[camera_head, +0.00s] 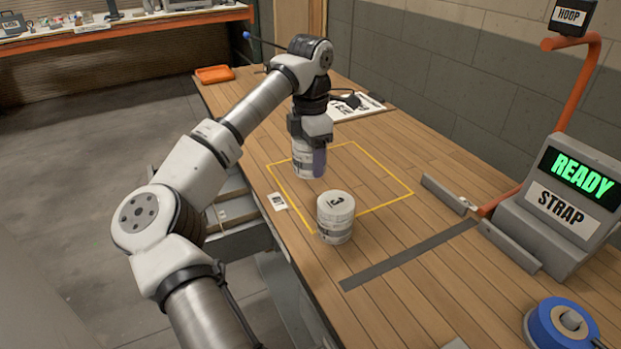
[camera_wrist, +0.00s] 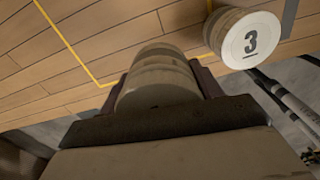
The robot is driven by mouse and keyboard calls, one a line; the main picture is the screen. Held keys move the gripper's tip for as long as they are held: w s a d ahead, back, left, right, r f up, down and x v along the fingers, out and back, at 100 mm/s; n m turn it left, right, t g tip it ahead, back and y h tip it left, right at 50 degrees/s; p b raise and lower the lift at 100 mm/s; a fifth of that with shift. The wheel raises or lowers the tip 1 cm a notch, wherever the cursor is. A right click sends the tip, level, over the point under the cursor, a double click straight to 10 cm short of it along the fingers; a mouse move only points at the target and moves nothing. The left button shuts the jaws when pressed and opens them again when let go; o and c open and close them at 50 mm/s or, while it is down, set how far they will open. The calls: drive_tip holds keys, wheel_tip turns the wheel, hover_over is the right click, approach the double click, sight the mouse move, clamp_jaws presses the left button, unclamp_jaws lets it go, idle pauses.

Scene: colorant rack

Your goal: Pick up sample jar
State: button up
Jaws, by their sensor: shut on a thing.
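A white cylindrical jar (camera_head: 303,158) with grey bands is between the fingers of my gripper (camera_head: 312,155), inside the yellow outlined area of the bench. The wrist view shows this jar (camera_wrist: 160,75) filling the space between both fingers of my gripper (camera_wrist: 157,90). Its label is hidden there. I cannot tell whether its base touches the bench. A second similar jar (camera_head: 336,222), marked 3 on its lid, stands upright at the near edge of the yellow outline. It also shows in the wrist view (camera_wrist: 228,28), right of the held jar.
The wooden bench (camera_head: 390,255) carries a grey strap machine (camera_head: 560,205) reading READY, at right. A blue spool (camera_head: 563,325) lies at the lower right. An orange tray (camera_head: 214,74) sits at the far left corner. A dark strip (camera_head: 405,256) crosses the near bench.

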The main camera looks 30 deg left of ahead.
wheel_tip(320, 180, up, 12)
drive_tip(key=shift+f, duration=0.15)
